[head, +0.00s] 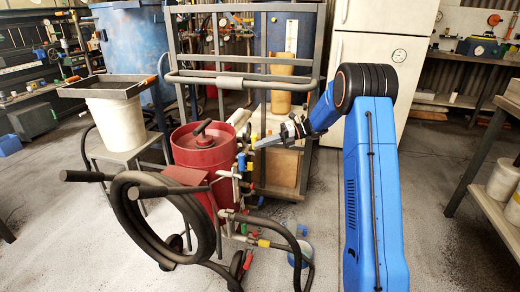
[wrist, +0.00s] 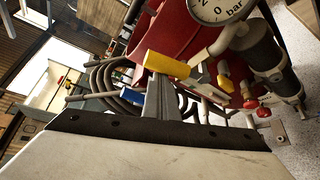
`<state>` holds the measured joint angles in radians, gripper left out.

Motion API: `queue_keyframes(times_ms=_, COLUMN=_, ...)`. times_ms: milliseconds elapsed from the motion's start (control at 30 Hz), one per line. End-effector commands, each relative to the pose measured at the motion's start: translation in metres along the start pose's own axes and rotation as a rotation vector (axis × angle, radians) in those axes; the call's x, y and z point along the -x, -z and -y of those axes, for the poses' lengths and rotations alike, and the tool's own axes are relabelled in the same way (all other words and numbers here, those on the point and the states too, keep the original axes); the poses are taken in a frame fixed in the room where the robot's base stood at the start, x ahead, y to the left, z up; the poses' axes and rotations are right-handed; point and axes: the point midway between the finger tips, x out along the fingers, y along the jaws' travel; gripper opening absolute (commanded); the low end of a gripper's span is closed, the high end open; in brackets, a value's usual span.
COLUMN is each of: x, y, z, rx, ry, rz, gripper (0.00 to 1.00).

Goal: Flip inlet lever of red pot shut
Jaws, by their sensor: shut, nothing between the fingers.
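The red pot (head: 196,148) stands left of centre in the head view, with a black handle on its lid. It fills the top of the wrist view (wrist: 180,35). Pipes with small coloured levers run down its right side. My gripper (head: 256,144) is shut and empty, pointing left at these fittings. In the wrist view its fingers (wrist: 160,102) end at a yellow lever handle (wrist: 166,65); I cannot tell if they touch. A blue lever handle (wrist: 133,95) lies left of the fingers, and a second yellow one (wrist: 224,77) lies right. No marking shows which is the inlet lever.
A pressure gauge (wrist: 222,8) and a dark cylinder (wrist: 262,50) sit right of the levers. A coiled black hose (head: 150,215) hangs at the pot's front left. A grey metal frame (head: 240,79) stands behind. Open floor (head: 440,200) lies right of my arm.

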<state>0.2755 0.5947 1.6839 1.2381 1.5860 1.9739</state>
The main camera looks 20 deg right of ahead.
Motion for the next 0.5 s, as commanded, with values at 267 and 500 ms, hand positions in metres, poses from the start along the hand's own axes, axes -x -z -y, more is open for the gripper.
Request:
queue_keyframes(times_ms=267, x=0.006, y=-0.011, z=0.003, rx=0.001, ry=0.002, rz=0.001, gripper=0.00)
queue_keyframes(times_ms=500, x=0.009, y=-0.015, z=0.004, rx=0.003, ry=0.003, rz=0.003, gripper=0.00)
